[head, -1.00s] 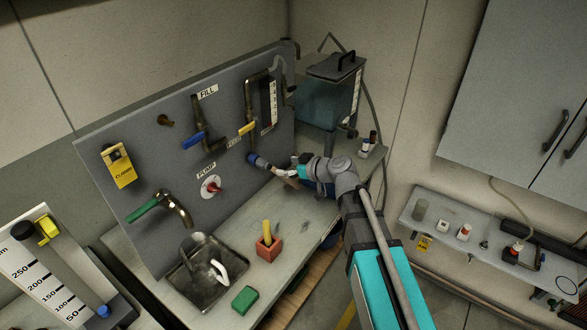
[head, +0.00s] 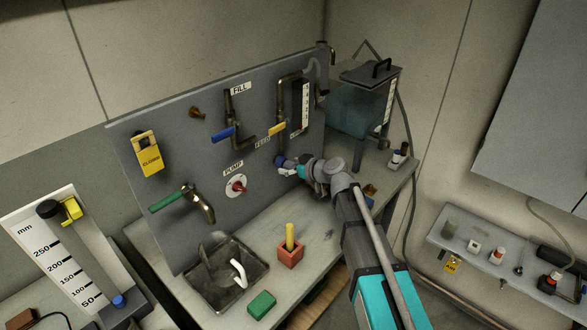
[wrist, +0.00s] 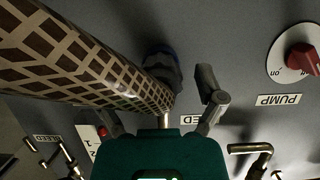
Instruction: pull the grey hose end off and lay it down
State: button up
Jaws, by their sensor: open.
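In the wrist view a thick hose with a brown and beige lattice pattern (wrist: 85,62) runs in from the upper left, very close to the camera. I cannot tell whether it is the grey hose. It ends near a dark blue collar (wrist: 163,66) and a short metal piece at the grey panel. My gripper (wrist: 165,98) is open, with its right finger clear of the hose and its left finger largely hidden behind it. In the head view my gripper (head: 289,170) is at the panel's lower right, right beside the blue fitting (head: 281,160). The head view does not show the hose end clearly.
The FEED pipe with a yellow handle (head: 277,129) is just above my gripper. The red PUMP knob (head: 236,187) is to its left. The glass tank (head: 359,108) stands to the right. A red block with a yellow peg (head: 290,254) and a green block (head: 261,305) sit on the bench.

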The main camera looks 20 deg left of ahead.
grip_shut()
dwell(0.8)
